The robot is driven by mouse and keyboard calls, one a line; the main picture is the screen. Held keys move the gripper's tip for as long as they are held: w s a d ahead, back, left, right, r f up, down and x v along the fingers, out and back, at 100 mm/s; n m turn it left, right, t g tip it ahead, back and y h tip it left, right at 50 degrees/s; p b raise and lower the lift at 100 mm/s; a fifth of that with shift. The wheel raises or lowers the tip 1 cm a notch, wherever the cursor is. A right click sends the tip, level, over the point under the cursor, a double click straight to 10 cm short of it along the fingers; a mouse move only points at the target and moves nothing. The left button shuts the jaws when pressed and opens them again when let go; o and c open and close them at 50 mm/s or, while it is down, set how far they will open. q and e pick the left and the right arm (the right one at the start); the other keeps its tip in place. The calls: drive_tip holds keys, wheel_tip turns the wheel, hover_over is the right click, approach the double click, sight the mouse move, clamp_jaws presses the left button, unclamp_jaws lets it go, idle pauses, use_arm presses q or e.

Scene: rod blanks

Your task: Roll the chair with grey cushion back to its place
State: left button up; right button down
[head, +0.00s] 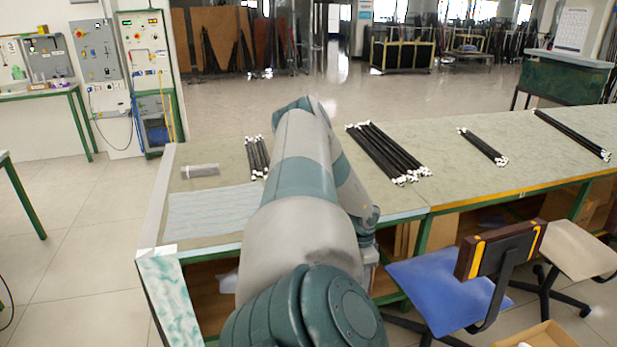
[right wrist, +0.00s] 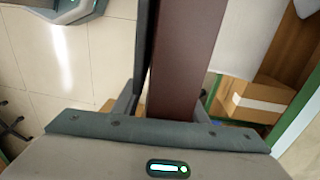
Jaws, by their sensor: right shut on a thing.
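My right gripper (right wrist: 166,105) is shut on a dark red-brown chair backrest (right wrist: 185,50) in the right wrist view. A pale surface (right wrist: 245,35) beside the backrest may be that chair's seat; I cannot tell for sure. In the head view my large arm fills the middle and hides its gripper and whatever it holds. My left gripper is not in view.
A long workbench (head: 465,185) with several bundles of black rods (head: 385,150) crosses the view. Cardboard boxes (right wrist: 258,98) sit under it. An open carton (head: 540,335) is at the lower right.

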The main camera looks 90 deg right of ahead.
drive_tip(key=shift+s+d, duration=0.15)
drive_tip(key=shift+s, duration=0.05)
drive_tip(key=c, duration=1)
unclamp_jaws()
drive_tip(key=shift+r, duration=0.15)
drive_tip(key=r, duration=0.5)
drive_tip(key=d+r+b, duration=0.1)
drive_tip(key=r, duration=1.1)
drive_tip(key=shift+w+d, duration=0.2)
drive_tip(key=shift+w, duration=0.1)
